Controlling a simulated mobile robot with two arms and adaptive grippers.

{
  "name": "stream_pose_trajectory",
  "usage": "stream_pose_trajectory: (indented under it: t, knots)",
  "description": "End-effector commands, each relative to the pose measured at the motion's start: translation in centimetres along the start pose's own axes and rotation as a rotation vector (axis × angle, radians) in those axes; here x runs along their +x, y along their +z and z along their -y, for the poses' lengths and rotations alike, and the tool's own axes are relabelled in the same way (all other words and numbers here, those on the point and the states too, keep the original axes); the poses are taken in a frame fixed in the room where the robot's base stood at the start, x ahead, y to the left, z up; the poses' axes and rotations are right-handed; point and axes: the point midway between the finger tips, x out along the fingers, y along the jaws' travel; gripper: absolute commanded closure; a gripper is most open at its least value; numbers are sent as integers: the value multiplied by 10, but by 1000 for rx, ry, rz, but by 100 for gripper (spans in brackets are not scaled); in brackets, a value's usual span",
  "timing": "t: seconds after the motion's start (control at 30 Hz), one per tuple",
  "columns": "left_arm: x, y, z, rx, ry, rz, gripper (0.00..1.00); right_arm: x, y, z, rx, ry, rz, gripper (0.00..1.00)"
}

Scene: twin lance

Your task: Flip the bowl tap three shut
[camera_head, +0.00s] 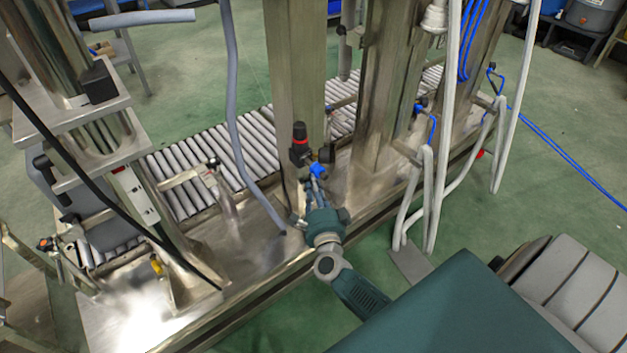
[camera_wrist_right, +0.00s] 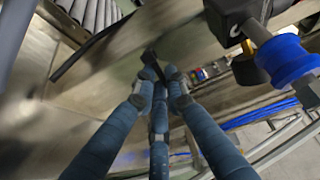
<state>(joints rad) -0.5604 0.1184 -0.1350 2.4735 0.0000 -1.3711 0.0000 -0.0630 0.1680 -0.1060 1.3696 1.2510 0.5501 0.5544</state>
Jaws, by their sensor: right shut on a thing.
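My right gripper (camera_head: 309,196) reaches in over the steel machine bench, close below a black fitting with a red cap (camera_head: 299,145) and a blue connector (camera_head: 318,170). In the right wrist view its blue-grey fingers (camera_wrist_right: 160,92) come together on a small black handle (camera_wrist_right: 152,62), which looks like the handle of the bowl tap. The fingers cover part of it, and I cannot read a number on it or tell how far it is turned. The blue connector also shows beside the fingers in the right wrist view (camera_wrist_right: 285,60). My left gripper is not in view.
A roller conveyor (camera_head: 236,150) runs behind the bench. A steel post (camera_head: 295,70) stands just behind my right gripper. A grey hose (camera_head: 236,110) hangs to its left, and white pipes (camera_head: 430,190) stand to its right.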

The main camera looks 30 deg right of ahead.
Motion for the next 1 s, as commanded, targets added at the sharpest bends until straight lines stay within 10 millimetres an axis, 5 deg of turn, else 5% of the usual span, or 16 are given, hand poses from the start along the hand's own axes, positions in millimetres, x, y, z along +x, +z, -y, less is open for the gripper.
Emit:
stream_pose_trajectory:
  t: [0.37,1.0]
  knots:
    - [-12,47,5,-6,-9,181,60,-6,5,-3,3,7,-156,100]
    - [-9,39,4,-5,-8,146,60,-10,6,-3,-1,5,-306,100]
